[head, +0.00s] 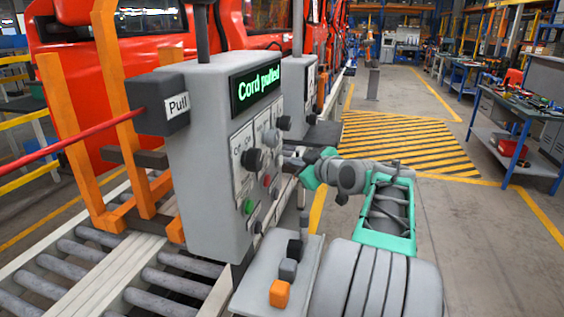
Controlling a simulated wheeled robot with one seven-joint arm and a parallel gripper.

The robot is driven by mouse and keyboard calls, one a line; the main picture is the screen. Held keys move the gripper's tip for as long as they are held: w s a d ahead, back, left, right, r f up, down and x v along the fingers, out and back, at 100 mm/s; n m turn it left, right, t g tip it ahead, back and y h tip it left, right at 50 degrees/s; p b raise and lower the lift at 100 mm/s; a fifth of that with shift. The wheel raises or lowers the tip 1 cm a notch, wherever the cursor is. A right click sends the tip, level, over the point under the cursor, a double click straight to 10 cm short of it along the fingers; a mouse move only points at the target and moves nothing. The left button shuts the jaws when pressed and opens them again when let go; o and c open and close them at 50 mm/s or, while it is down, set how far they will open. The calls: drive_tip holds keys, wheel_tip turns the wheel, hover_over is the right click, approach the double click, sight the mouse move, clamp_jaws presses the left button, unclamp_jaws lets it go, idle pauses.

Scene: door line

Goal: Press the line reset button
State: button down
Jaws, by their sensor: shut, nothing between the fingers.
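A grey control box (205,165) stands upright beside the roller conveyor, with a lit green display (255,87) reading "Cord pulled". Its right-hand face carries a green button (248,207), a small red button (267,180), a large black knob (254,160) and a smaller black control (257,227). The labels beside them are too small to read, so I cannot tell which is the line reset button. My gripper (294,161) is shut and empty, just right of this face. Its fingertips point left at about the large knob's height; whether they touch anything is unclear.
A red pull cord (75,138) runs left from a black "Pull" housing (160,103) on the box. A low grey box (262,270) with orange and dark blocks stands in front. Another grey box (296,92) stands behind. Open floor (480,235) lies to the right.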

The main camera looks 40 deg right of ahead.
drive_tip(key=shift+w+f, duration=0.1)
idle(0.7)
drive_tip(key=shift+w+a+b, duration=0.25)
drive_tip(key=shift+b, duration=0.2)
drive_tip(key=shift+w+a+b, duration=0.35)
drive_tip(key=shift+w, duration=0.15)
idle(0.7)
idle(0.3)
drive_tip(key=shift+s+d+b, duration=0.3)
drive_tip(key=shift+s+d, duration=0.3)
drive_tip(key=shift+s, duration=0.2)
drive_tip(key=s+d, duration=0.1)
drive_tip(key=s, duration=0.1)
drive_tip(key=s+d, duration=0.2)
drive_tip(key=shift+b, duration=0.35)
